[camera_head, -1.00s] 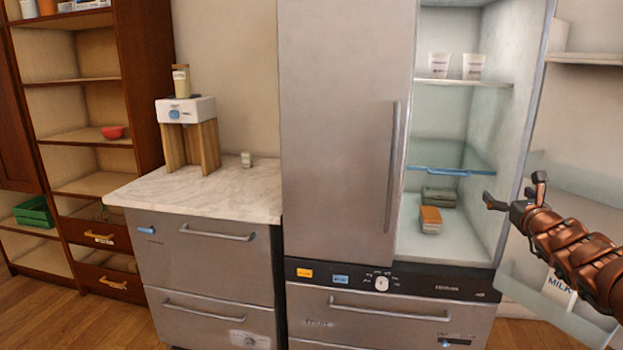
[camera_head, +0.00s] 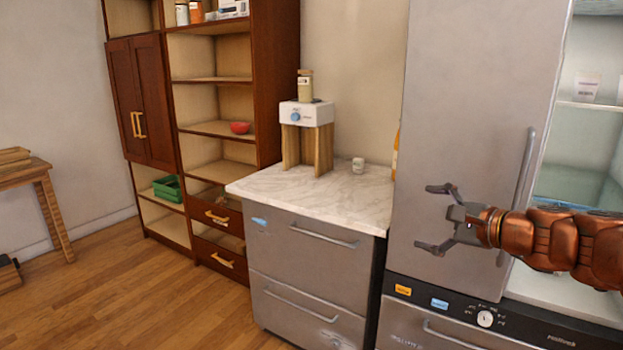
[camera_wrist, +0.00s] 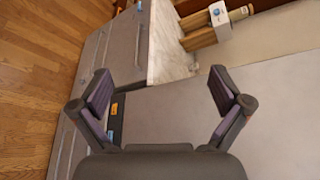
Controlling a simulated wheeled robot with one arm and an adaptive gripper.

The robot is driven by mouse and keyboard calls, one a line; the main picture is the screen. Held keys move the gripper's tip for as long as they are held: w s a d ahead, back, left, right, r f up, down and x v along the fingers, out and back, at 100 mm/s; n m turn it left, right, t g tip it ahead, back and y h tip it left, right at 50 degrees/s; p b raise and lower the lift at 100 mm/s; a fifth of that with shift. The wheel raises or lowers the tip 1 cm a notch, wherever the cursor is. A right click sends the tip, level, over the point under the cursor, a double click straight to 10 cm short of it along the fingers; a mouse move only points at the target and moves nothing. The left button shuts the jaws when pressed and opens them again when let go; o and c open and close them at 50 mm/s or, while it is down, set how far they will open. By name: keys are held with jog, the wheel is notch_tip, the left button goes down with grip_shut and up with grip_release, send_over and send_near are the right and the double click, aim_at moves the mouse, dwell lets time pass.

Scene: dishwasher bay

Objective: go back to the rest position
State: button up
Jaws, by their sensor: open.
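My gripper (camera_head: 437,219) is open with nothing between its fingers. In the wrist view the two spread fingers of my gripper (camera_wrist: 160,98) frame the grey door front and part of the marble counter (camera_wrist: 172,55). Whether the fingers are clear of the door is hard to tell, but they appear apart from it.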

jog(key=s+a+f+n+g+h+p, duration=0.1)
jog(key=s+a+f+n+g, duration=0.4)
jog(key=s+a, duration=0.35)
jog(key=s+a+f+n+g+p, duration=0.2)
jog(key=s+a+f+n+g, duration=0.25)
jog(key=s+a, duration=0.35)
jog(key=s+d+f+n+g+h, duration=0.1)
jog(key=s+d+f+n+h, duration=0.1)
jog(key=s, duration=0.4)
jog(key=s+d+f+n+g+h+p, duration=0.1)
jog(key=s+d+f+n+g+h, duration=0.1)
jog(key=s+d, duration=0.3)
jog(key=s+d+f+n+g+h+p, duration=0.1)
jog(key=s+d+f+n+g+h, duration=0.1)
jog(key=s, duration=0.7)
jog(key=shift+d+f+n+h, duration=0.55)
jog(key=shift+d+f+h, duration=0.05)
jog(key=shift+d+h, duration=0.15)
